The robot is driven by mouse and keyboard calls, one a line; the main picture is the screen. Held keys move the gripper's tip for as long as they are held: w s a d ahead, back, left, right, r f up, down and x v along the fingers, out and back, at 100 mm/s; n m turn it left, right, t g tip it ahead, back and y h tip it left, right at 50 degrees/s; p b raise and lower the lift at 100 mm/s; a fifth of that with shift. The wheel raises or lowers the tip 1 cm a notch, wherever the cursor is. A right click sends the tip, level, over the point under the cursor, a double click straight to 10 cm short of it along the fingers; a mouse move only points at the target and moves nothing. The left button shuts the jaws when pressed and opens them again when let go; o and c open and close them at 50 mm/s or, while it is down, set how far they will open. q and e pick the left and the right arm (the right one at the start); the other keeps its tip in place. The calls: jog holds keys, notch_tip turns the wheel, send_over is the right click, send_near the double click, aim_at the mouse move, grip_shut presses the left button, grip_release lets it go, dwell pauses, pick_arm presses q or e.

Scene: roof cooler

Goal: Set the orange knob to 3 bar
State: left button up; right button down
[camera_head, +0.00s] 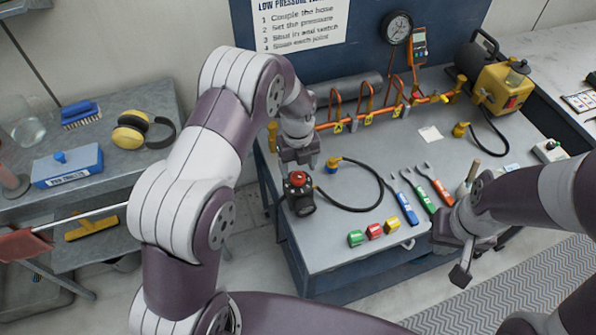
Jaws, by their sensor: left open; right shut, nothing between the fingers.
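The orange knob (298,178) sits on top of a small black regulator body (301,203) at the left front corner of the workbench. Its scale markings are too small to read. My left gripper (300,160) is open just behind and above the knob, pointing down. I cannot tell whether it touches the knob. A round pressure gauge (398,27) hangs on the blue back panel; its reading is too small to make out. My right gripper (461,272) is shut and empty at the bench's front edge on the right.
A black hose (376,203) curves across the bench (345,255). Red, green and blue tools (436,187) and small coloured blocks (374,230) lie near the front. An orange manifold (380,112) runs along the back. A yellow pump (500,85) stands back right.

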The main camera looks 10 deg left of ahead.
aim_at(298, 175)
pick_arm(q)
notch_tip(298, 175, up, 10)
jog(key=b, duration=0.1)
jog(key=shift+f, duration=0.2)
jog(key=s+a+n, duration=0.2)
jog(key=s+n, duration=0.7)
jog(key=n, duration=0.5)
jog(key=s+a+n+t, duration=0.1)
jog(key=s+a+n, duration=0.1)
jog(key=s+n, duration=0.8)
jog(key=n, duration=0.5)
jog(key=shift+s+a+r, duration=0.15)
jog(key=shift+s+r, duration=0.1)
jog(key=shift+r, duration=0.05)
